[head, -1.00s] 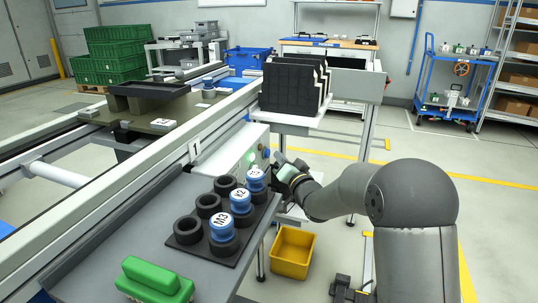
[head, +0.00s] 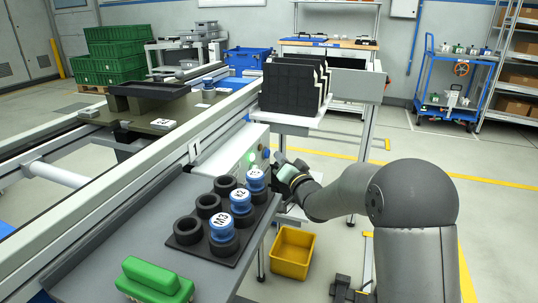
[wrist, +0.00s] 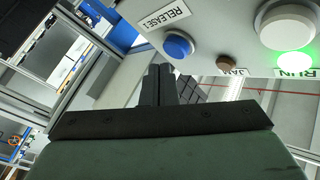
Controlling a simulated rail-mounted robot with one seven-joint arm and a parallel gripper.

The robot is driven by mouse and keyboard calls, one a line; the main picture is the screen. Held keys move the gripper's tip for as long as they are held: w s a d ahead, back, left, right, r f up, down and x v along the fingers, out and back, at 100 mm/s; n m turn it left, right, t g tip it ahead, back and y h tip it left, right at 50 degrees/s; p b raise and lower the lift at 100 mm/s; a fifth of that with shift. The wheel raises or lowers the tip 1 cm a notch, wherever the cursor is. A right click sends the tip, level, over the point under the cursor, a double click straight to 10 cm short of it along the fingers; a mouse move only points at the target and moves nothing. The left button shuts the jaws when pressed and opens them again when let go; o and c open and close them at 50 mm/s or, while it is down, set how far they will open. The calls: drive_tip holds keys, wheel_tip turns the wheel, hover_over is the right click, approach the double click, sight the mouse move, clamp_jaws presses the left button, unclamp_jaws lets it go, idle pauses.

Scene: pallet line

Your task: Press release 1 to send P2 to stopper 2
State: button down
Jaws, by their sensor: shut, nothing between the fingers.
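The blue button labelled RELEASE1 (wrist: 178,46) is on a pale panel, which shows at the top of the wrist view. My gripper (wrist: 158,72) is shut and empty, its dark fingertips just below and left of that button in the picture. I cannot tell whether they touch the panel.
Beside the blue button are a brown JAM button (wrist: 226,62), a large white button (wrist: 288,22) and a green RUN light (wrist: 294,63). A black rack (head: 187,233) with blue-topped parts stands in front of the box. A yellow bin (head: 292,252) is below.

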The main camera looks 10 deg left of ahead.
drive_tip(key=shift+a, duration=0.1)
idle(0.6)
drive_tip(key=shift+w+a+b, duration=0.1)
drive_tip(key=shift+a+b, duration=0.2)
drive_tip(key=shift+a, duration=0.05)
drive_tip(key=shift+a, duration=0.5)
idle(0.5)
drive_tip(key=shift+d, duration=0.1)
idle(0.4)
drive_tip(key=shift+d+b, duration=0.35)
drive_tip(key=shift+d, duration=0.45)
